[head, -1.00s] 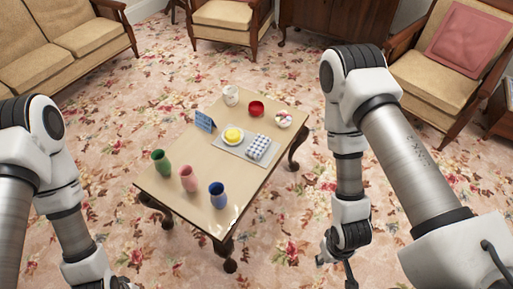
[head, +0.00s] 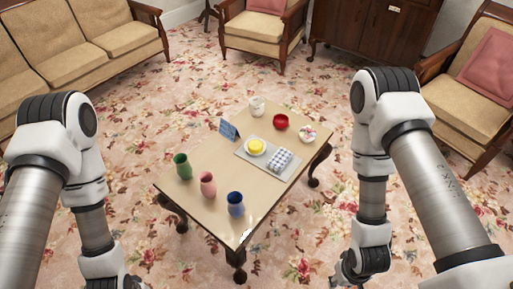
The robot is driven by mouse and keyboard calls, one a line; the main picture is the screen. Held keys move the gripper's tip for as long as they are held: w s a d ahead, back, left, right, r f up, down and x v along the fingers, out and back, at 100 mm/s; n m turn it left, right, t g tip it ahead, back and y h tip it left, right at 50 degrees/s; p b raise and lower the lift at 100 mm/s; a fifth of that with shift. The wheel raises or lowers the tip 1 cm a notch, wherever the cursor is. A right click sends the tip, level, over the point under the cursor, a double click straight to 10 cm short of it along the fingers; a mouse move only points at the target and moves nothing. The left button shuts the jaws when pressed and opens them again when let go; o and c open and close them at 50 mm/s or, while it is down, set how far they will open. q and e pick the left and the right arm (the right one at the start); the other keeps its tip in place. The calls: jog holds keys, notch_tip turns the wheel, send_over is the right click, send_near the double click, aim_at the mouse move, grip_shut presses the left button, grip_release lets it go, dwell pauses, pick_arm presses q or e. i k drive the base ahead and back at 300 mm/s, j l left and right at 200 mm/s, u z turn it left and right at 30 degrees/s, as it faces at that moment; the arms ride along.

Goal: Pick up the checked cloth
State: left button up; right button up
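The checked cloth (head: 281,160), white with dark blue-grey checks, lies folded on a grey mat (head: 266,172) on the low wooden table. It sits just right of a plate with a yellow item (head: 256,146). My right gripper (head: 345,284) hangs low to the right of the table, at the bottom of the view and partly cut off. It is well apart from the cloth, and its fingers are too little seen to tell their state. My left arm comes down at the left, and its gripper is below the picture edge.
The table (head: 205,226) also bears green (head: 183,166), pink (head: 208,184) and blue (head: 236,204) vases, a blue card (head: 229,131), a white pot (head: 257,106), a red bowl (head: 281,122) and a patterned bowl (head: 307,133). Carpet around the table is clear. A sofa and armchairs stand beyond.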

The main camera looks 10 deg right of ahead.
aim_at(281, 158)
jog(key=i+l+u, duration=0.3)
jog(key=l+u, duration=0.15)
jog(key=i+l+u, duration=0.2)
jog(key=l, duration=0.2)
jog(key=l+u, duration=0.2)
jog(key=i+l, duration=0.05)
jog(key=l, duration=0.05)
